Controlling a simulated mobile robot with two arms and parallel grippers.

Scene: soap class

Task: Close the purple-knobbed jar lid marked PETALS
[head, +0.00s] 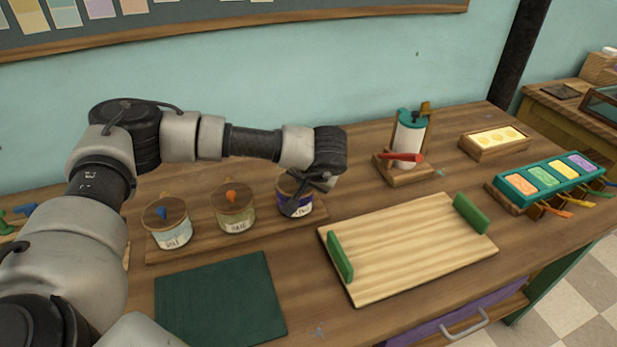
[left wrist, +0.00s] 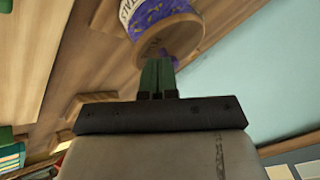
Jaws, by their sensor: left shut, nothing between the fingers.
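The PETALS jar (head: 306,208), glass with purple contents, stands at the right end of a wooden rack, partly hidden by my left gripper (head: 296,206). In the left wrist view the jar (left wrist: 140,14) is at the top, its label partly cut off. Its round wooden lid (left wrist: 151,45) faces the camera, with a purple knob (left wrist: 180,38) on it. Whether the lid is fully seated I cannot tell. My left gripper's green fingers (left wrist: 158,66) are together and empty, pointing at the lid close to the knob. My right gripper is not in view.
Two similar jars, with a blue knob (head: 161,213) and an orange knob (head: 231,196), stand left on the rack (head: 190,248). A green mat (head: 220,300) and a wooden tray with green handles (head: 405,248) lie in front. A dispenser (head: 409,140) stands behind right.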

